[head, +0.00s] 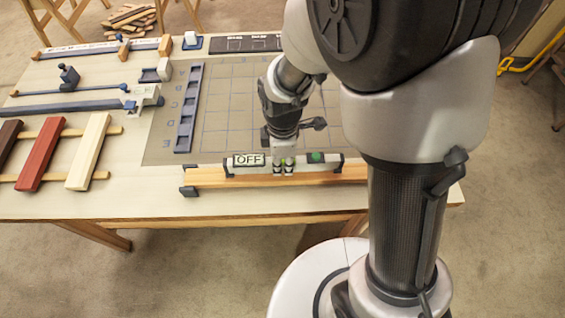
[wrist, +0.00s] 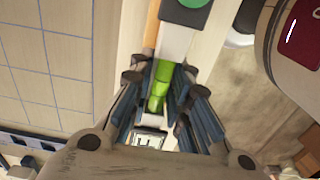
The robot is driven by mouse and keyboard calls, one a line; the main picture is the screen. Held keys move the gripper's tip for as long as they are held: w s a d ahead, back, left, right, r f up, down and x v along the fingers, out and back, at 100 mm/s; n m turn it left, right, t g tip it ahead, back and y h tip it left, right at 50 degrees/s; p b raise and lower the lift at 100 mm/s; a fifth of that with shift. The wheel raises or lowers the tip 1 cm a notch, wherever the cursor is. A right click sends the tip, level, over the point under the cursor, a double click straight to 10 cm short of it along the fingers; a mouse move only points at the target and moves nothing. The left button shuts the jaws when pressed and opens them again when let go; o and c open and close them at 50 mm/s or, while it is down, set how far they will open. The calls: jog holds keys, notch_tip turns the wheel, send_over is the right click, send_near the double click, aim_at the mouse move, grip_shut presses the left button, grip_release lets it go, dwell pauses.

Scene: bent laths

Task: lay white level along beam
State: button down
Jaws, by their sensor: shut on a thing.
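The white level (head: 314,167) has dark ends, an OFF label and a green dot. It lies lengthwise over the pale wooden beam (head: 205,178) at the table's front edge, roughly parallel to it. Whether it touches the beam along its full length I cannot tell. My gripper (head: 284,169) points down and is shut on the level's middle. In the wrist view, the fingers of my gripper (wrist: 160,98) stand on both sides of the level (wrist: 176,42), around its green vial. A strip of the beam (wrist: 152,28) shows beside it; the fingers hide part of the level.
A gridded mat (head: 222,110) with a slotted dark rack (head: 189,105) lies behind the beam. Red (head: 42,155) and cream (head: 88,150) laths rest at left, near a white-and-blue clamp fixture (head: 141,97). My arm hides the table's right side.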

jog(key=shift+f, duration=0.65)
jog(key=shift+f+b, duration=0.45)
jog(key=shift+f, duration=0.05)
jog(key=c, duration=1.5)
grip_release()
jog(key=shift+r, duration=0.15)
